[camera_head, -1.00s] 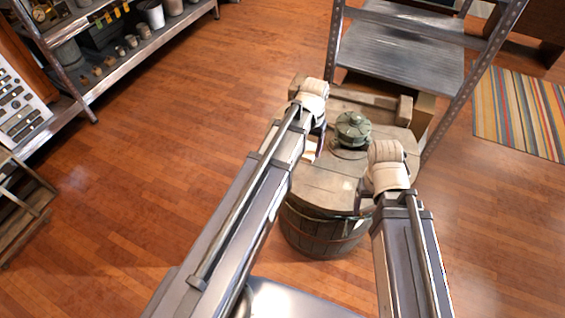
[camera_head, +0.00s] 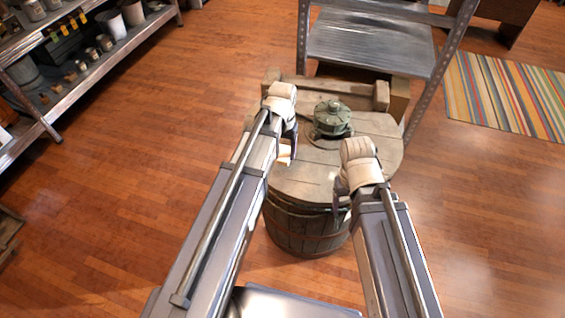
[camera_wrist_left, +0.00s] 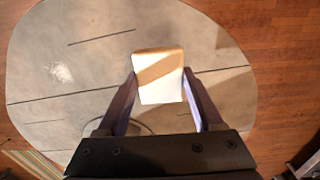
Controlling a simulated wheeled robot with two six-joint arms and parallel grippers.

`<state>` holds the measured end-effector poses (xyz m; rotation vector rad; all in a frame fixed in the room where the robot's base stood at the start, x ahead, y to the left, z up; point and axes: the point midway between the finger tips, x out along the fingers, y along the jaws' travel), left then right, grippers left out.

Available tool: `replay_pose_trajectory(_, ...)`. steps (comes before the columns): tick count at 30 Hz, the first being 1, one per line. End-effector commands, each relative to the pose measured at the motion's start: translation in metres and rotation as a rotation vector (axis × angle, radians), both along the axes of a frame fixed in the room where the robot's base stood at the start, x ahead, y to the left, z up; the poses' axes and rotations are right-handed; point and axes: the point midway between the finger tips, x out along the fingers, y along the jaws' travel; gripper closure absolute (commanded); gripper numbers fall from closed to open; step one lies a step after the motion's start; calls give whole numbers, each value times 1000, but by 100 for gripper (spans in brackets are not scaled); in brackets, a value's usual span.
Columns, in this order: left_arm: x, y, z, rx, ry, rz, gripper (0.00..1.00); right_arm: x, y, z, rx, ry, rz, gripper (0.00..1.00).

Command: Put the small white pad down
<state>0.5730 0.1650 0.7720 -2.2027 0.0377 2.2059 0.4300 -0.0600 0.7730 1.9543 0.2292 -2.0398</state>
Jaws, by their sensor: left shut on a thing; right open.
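The small white pad (camera_wrist_left: 160,88) is between the two fingers of my left gripper (camera_wrist_left: 160,92) in the left wrist view, gripped at its sides. In the head view the pad (camera_head: 285,153) shows as a pale patch beside the left gripper (camera_head: 288,145), over the round wooden barrel top (camera_head: 300,180). In the wrist view the barrel top (camera_wrist_left: 60,50) lies behind the pad; I cannot tell how large the gap is. My right gripper (camera_head: 342,187) is open at the right front edge of the barrel top, its fingers mostly hidden by its wrist.
A green metal fitting (camera_head: 332,117) stands on the barrel top between and beyond the grippers. A wooden beam (camera_head: 330,88) runs along the back. A metal shelf (camera_head: 370,45) stands close behind. The front of the barrel top is clear.

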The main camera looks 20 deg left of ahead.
Motion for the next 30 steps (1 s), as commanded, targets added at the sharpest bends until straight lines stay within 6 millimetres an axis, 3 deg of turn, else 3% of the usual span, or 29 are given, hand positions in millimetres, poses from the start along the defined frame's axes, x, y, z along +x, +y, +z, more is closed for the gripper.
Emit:
replay_pose_trajectory(5, 0, 0, -6, 0, 0, 0, 76, 0, 0, -6, 0, 0, 0, 26)
replay_pose_trajectory(13, 0, 0, -37, 0, 0, 0, 76, 0, 0, -37, 0, 0, 0, 26)
replay_pose_trajectory(26, 0, 0, -40, 0, 0, 0, 76, 0, 0, -40, 0, 0, 0, 26)
replay_pose_trajectory(27, 0, 0, -40, 0, 0, 0, 31, 0, 0, -40, 0, 0, 0, 26)
replay_pose_trajectory(30, 0, 0, -39, 0, 0, 0, 19, 0, 0, -39, 0, 0, 0, 26)
